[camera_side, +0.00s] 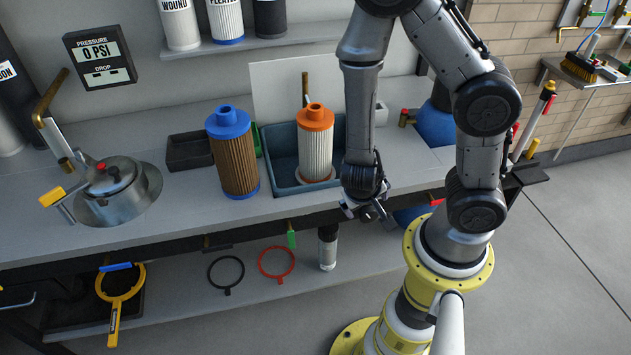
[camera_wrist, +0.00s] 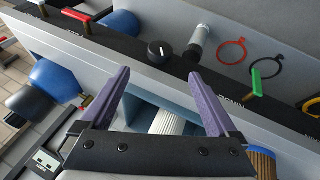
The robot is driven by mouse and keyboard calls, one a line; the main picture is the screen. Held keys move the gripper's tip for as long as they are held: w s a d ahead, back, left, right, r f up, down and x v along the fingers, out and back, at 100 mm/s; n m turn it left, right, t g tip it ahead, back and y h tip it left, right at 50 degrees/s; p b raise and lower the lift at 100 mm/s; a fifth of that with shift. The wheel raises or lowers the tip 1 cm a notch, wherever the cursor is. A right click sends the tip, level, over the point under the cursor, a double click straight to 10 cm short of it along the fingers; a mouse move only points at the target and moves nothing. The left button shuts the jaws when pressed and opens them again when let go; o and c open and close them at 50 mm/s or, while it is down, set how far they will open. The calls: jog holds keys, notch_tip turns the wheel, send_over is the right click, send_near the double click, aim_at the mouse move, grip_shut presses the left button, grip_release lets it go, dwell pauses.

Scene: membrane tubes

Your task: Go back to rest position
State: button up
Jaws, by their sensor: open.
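My gripper (camera_side: 366,205) hangs from my folded arm near the bench's front edge, just right of the blue-grey tray. In the wrist view my gripper (camera_wrist: 168,95) shows two purple fingers spread apart with nothing between them. The white pleated filter with an orange cap (camera_side: 315,140) stands upright in the blue-grey tray (camera_side: 277,160). Its white pleats show partly below the fingers in the wrist view (camera_wrist: 168,122). The brown pleated filter with blue ends (camera_side: 236,160) stands upright on the bench, left of the tray.
A steel housing (camera_side: 118,192) with a yellow-handled valve sits at the bench's left. A pressure display (camera_side: 100,58) reads 0 PSI. Ring tools (camera_side: 276,262) hang below the bench edge. Floor at right is clear.

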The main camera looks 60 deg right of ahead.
jog(key=w+a+r+t+y, duration=0.2)
jog(key=w+r+t, duration=0.3)
jog(key=w+r, duration=0.35)
jog(key=w+a+r+n+t+y, duration=0.1)
jog(key=a+r+n+t+y, duration=0.15)
jog(key=r, duration=0.55)
jog(key=w+a+r+n+t+y, duration=0.1)
jog(key=w+a+r+t+y, duration=0.2)
jog(key=r, duration=0.5)
jog(key=s+a+r+n+g, duration=0.2)
jog(key=s+r+n, duration=0.1)
jog(key=s, duration=0.3)
jog(key=s+d+f+g+h, duration=0.1)
jog(key=s+d+f+g, duration=0.1)
jog(key=s, duration=0.7)
jog(key=d+g, duration=0.1)
jog(key=d, duration=0.1)
jog(key=shift+s+d+f+n+g+h, duration=0.2)
jog(key=shift+d+f+n+g+h, duration=0.1)
jog(key=shift+f+n+g+h, duration=0.1)
